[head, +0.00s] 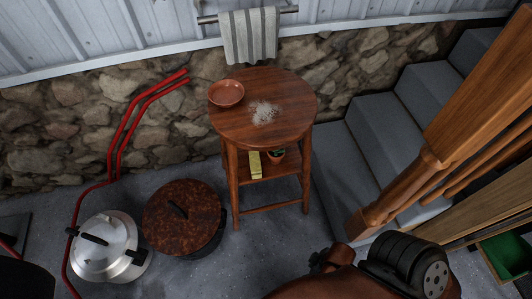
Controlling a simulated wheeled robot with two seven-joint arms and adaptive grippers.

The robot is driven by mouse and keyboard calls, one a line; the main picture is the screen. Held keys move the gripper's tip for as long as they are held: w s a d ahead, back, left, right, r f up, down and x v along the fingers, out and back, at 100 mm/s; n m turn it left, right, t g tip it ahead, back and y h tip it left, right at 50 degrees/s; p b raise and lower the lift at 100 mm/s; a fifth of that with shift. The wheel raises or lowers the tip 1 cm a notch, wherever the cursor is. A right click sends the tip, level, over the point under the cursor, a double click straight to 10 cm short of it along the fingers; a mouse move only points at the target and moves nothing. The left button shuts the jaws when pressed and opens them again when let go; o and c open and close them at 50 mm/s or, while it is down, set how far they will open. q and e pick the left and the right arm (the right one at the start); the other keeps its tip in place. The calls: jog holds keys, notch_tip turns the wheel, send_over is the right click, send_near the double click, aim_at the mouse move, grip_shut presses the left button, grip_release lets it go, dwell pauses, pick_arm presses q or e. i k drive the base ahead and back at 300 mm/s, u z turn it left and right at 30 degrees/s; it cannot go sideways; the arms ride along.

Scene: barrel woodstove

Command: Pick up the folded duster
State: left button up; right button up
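A yellow folded cloth, which looks like the duster (255,164), rests on the lower shelf of a round wooden table (240,123). The table top and a front leg stand close around it, and part of the shelf is hidden. My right gripper (319,261) shows only as a small dark part at the bottom, beside my arm. It is in front of the table and apart from the duster. I cannot tell whether its fingers are open or shut. My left gripper is not in view.
A terracotta dish (226,93) and a pale dusty patch (264,112) are on the table top. A small potted plant (277,154) is right of the duster. A rusty lidded pot (181,218) and a silver lidded pot (104,246) stand left. Grey stairs (355,150) rise right.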

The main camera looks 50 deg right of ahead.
aim_at(255, 162)
jog(key=z, duration=0.9)
jog(key=i, duration=0.85)
jog(key=z, duration=0.9)
